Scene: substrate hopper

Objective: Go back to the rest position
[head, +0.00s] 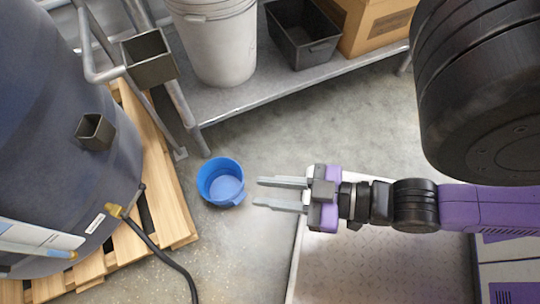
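My gripper (262,195) is at the middle of the head view, at the end of my purple and black arm, which reaches in from the right. Its two grey fingers point left and stand apart with nothing between them. A blue round cup (221,181) with a small tab sits on the floor just left of the fingertips in the picture. The cup looks empty. The gripper appears to be above the floor and apart from the cup; the exact height cannot be told.
A dark hopper drum (60,120) stands on a wooden pallet (163,170) at left, with a hose (160,252) trailing down. A metal shelf (270,92) holds a white bucket (222,45), a black bin (300,35) and a cardboard box (375,25). The floor (330,125) between is clear.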

